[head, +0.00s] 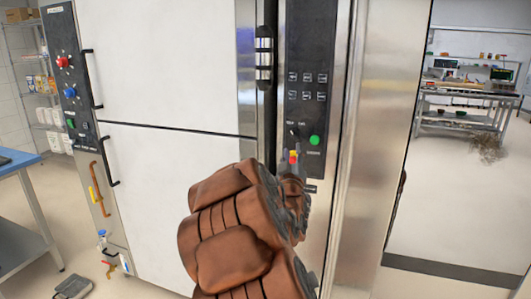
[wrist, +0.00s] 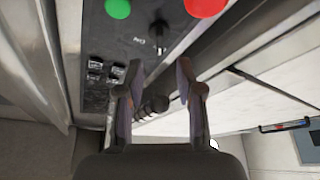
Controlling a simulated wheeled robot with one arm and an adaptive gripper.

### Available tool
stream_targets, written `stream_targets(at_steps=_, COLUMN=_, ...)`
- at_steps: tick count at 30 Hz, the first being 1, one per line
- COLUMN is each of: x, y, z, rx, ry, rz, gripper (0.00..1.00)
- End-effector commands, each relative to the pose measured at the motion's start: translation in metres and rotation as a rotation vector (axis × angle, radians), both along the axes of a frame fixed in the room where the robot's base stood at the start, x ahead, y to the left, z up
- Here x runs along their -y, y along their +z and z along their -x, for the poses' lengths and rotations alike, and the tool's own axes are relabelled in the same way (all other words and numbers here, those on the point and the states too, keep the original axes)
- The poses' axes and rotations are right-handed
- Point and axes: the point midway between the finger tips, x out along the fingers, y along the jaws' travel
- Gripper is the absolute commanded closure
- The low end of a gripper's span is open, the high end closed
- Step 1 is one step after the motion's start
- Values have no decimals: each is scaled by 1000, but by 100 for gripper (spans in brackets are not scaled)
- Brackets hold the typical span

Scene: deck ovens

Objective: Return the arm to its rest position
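My brown arm (head: 236,240) is raised and stretched out in front of the deck oven's control panel (head: 312,60) in the head view. My gripper (wrist: 159,82) is open in the wrist view, its two dark fingers spread apart with nothing clasped. The panel, with a green button (wrist: 118,8), a red button (wrist: 205,7) and a black switch (wrist: 158,32), lies just beyond the fingertips. A dark ridged part (wrist: 155,105) shows between the fingers; I cannot tell what it is. In the head view the arm mostly hides the gripper, near the green button (head: 314,140).
Two white oven doors (head: 165,60) with black handles stand left of the arm. A blue-topped table (head: 18,160) is at far left, with a small grey object (head: 73,287) on the floor. Open floor (head: 455,205) and a workbench (head: 460,110) lie right.

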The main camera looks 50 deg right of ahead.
Motion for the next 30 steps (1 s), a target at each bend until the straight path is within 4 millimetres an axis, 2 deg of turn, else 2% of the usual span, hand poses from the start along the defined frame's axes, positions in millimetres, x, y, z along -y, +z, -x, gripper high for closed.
stream_targets(at_steps=11, x=0, y=0, z=0, rx=0, ry=1, rz=-2, gripper=64)
stream_targets(at_steps=16, x=-15, y=-8, z=-16, rx=-19, ry=26, rz=-120, gripper=64)
stream_targets(at_steps=23, x=-64, y=-36, z=-46, rx=-92, ry=87, rz=-388, gripper=64)
stream_targets(at_steps=30, x=-140, y=-70, z=-62, rx=-220, ry=156, rz=-673, gripper=64)
